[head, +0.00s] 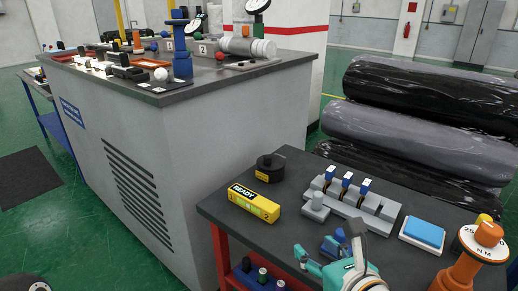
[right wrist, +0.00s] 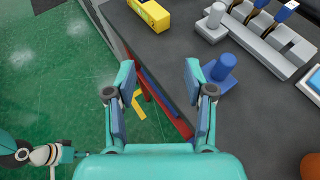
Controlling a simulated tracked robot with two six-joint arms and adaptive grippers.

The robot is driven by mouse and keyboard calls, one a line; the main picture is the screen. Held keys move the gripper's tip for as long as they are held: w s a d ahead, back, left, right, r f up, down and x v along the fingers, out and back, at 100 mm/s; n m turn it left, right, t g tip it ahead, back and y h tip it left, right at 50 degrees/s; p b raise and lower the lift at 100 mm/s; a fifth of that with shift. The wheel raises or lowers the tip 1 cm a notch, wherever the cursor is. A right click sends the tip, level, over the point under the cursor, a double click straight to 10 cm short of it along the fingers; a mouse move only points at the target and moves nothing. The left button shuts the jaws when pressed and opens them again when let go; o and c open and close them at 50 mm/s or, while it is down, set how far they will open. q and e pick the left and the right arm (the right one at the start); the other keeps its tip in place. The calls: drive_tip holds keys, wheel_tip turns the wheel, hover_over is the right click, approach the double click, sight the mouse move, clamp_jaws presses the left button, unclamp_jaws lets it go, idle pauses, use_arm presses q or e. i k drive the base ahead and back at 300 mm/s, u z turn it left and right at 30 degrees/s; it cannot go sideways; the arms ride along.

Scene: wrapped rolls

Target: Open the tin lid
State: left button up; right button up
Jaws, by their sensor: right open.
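A low round black tin (head: 270,174) with a small knob on top and a yellow label stands near the far left corner of the dark side table (head: 293,165). It looks closed; I cannot make out a lid seam. My right gripper (head: 328,248) is at the table's near edge, well short of the tin. In the right wrist view the right gripper (right wrist: 160,75) is open, with nothing between its fingers. The tin is outside that view.
A yellow READY box (head: 254,203) lies between the tin and the near edge. A grey rack (head: 352,203) with blue-topped pieces, a blue knobbed block (right wrist: 222,72), a blue pad (head: 423,233) and an orange-handled tool (head: 470,255) occupy the right side. A grey cabinet (head: 215,140) stands left.

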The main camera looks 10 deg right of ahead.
sight(271, 163)
drive_tip(key=i, duration=0.95)
drive_tip(key=z, duration=0.05)
